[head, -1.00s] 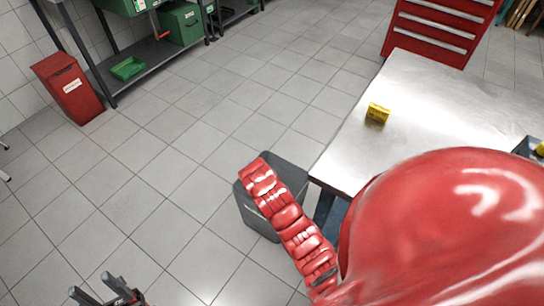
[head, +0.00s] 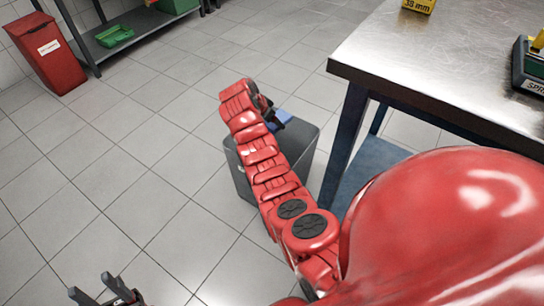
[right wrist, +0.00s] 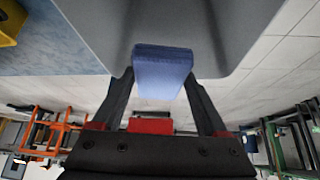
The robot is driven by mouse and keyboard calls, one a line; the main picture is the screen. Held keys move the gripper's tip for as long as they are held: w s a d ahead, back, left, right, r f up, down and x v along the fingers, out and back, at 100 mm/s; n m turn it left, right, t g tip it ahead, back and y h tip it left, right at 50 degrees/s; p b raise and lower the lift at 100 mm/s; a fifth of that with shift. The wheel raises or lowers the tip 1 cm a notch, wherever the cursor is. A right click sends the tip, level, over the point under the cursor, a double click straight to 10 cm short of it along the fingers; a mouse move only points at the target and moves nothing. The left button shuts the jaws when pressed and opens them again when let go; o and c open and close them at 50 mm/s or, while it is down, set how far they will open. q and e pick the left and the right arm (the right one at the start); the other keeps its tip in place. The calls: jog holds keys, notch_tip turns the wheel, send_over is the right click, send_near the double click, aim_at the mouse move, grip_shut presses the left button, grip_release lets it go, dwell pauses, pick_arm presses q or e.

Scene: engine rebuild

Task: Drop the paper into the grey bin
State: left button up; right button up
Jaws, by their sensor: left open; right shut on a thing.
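The grey bin (head: 242,172) stands on the floor left of the bench, partly hidden behind my right arm. My right gripper (head: 274,114) is at the bin's top and is shut on a blue piece (head: 284,118), which I take to be the paper. In the right wrist view the blue piece (right wrist: 163,72) sits between the fingers of the right gripper (right wrist: 160,92), with the grey bin (right wrist: 225,25) close beyond it. I cannot tell the exact height above the rim. My left gripper (head: 106,291) is open and empty at the bottom left, over the floor.
The metal-topped bench (head: 400,60) is at the right, with a blue lower shelf (head: 365,165). A yellow box (head: 418,5) and a dark labelled tray (head: 530,68) are on it. A red bin (head: 48,55) stands far left beside a shelf with a green tray (head: 114,36). The floor between is clear.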

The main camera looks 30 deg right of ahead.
notch_tip(320, 180, down, 6)
jog(key=shift+r+b, duration=0.1)
jog(key=shift+b, duration=1.1)
jog(key=o, duration=1.3)
jog(key=shift+o, duration=0.2)
jog(key=p+v, duration=0.7)
jog(key=v, duration=1)
jog(key=shift+r, duration=0.15)
jog(key=shift+a, duration=0.1)
